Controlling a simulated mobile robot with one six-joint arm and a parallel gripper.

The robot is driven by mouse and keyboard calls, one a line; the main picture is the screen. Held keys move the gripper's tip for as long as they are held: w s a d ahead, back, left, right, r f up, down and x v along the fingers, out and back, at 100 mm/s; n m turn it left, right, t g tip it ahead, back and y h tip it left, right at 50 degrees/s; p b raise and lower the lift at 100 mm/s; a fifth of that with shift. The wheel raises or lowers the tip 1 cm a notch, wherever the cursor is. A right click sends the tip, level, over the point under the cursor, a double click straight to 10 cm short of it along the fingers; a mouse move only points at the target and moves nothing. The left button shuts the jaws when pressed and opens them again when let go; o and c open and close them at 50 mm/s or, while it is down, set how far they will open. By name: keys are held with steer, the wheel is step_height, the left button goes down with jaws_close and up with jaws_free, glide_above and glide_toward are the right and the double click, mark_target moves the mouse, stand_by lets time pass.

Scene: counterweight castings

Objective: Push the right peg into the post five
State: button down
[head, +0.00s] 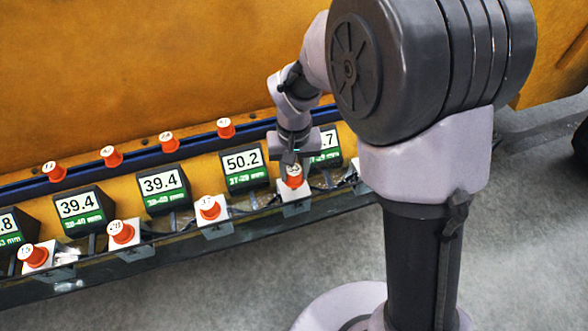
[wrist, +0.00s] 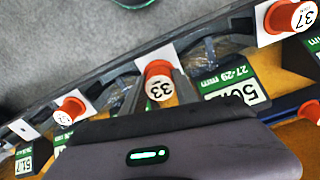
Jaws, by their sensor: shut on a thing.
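My gripper (head: 293,163) reaches down at a white post (head: 293,195) on the front rail and is shut on an orange peg (head: 294,178) with a white top. In the wrist view this peg's top reads 33 (wrist: 159,88), between the two dark fingers. The peg stands about upright at the post; how deep it sits in the post I cannot tell. Other orange pegs stand on neighbouring posts: one reading 37 (wrist: 289,18), and another (wrist: 70,110) on the other side. No post number is readable.
Several orange pegs (head: 168,141) stand along the blue back rail (head: 140,158). Between the rows are dark display boxes, one reading 50.2 (head: 243,163) with a green 27-29 mm label. A large yellow casting (head: 150,60) rises behind. Grey floor (head: 230,290) lies clear in front.

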mark_target(294, 179)
steer(key=shift+f+b, duration=1.6)
steer(key=shift+f, duration=0.4)
steer(key=c, duration=0.9)
jaws_free()
steer(key=shift+o, duration=0.2)
steer(key=shift+r, duration=0.1)
step_height(294, 179, up, 17)
steer(key=p, duration=0.5)
steer(key=shift+d+r, duration=0.1)
